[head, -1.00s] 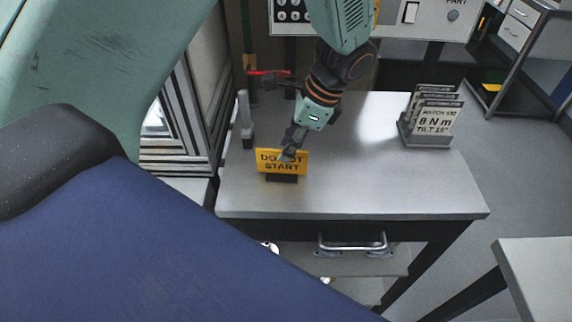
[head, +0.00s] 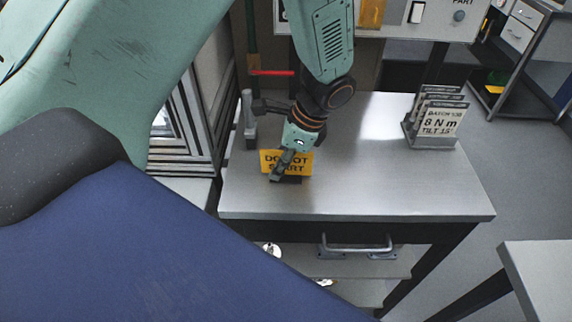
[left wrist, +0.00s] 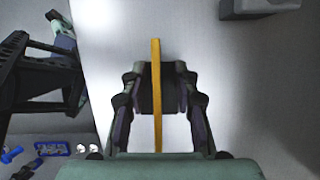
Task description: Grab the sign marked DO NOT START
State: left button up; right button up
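The yellow DO NOT START sign (head: 303,161) stands upright in a dark base on the grey bench, near its left front. My left gripper (head: 279,174) reaches down over the sign from above and hides some of its lettering. In the left wrist view the sign (left wrist: 157,70) shows edge-on as a thin yellow strip. The open fingers of my left gripper (left wrist: 158,112) are on either side of it, with a gap at each side. My right gripper is not in view.
A rack of grey cards (head: 434,118) stands at the bench's back right. A grey upright post (head: 249,118) stands behind and left of the sign. The bench top (head: 375,175) is clear at the middle and right.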

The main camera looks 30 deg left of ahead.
pick_arm(q)
jog(key=shift+s, duration=0.1)
grip_shut()
dwell(0.3)
